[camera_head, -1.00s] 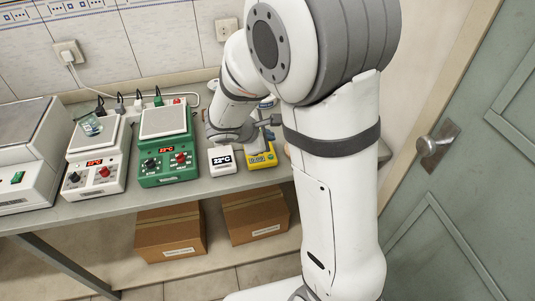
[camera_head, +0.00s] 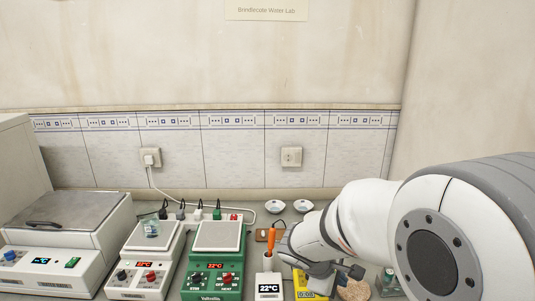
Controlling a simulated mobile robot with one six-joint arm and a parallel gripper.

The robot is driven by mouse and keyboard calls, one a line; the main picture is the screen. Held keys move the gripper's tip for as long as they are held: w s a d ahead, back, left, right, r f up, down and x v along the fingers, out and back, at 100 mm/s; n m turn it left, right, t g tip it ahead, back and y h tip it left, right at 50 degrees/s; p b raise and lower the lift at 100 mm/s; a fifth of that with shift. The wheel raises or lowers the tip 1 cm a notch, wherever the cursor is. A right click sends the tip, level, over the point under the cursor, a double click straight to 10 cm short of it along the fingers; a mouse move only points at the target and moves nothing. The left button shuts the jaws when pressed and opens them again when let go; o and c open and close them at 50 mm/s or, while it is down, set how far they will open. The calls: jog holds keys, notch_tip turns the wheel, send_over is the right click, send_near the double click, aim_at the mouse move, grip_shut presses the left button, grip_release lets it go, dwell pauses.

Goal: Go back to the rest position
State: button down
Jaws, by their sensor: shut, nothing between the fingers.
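My white arm comes in from the right edge and crosses the lower right of the head view. My gripper (camera_head: 350,271) is the dark grey part at its end, low over the right part of the bench. It is shut, with nothing seen held in it. It hides part of a yellow device (camera_head: 304,287) with a small display.
A green stirrer hotplate (camera_head: 213,280), a white hotplate (camera_head: 140,277) with a small glass vessel (camera_head: 151,229) on it, and a larger grey-topped unit (camera_head: 60,262) line the bench leftward. Two small white dishes (camera_head: 275,206) (camera_head: 303,206) lie behind. A cork-like round pad (camera_head: 354,290) is near my gripper.

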jog(key=s+a+r+m+y, duration=0.1)
jog(key=s+r+m+y, duration=0.2)
jog(key=s+m, duration=0.2)
jog(key=s+a+r+m+y, duration=0.2)
jog(key=s+m, duration=0.4)
jog(key=s, duration=0.4)
jog(key=shift+r+m+y, duration=0.3)
jog(key=shift+r+y, duration=0.4)
jog(key=shift+y, duration=0.2)
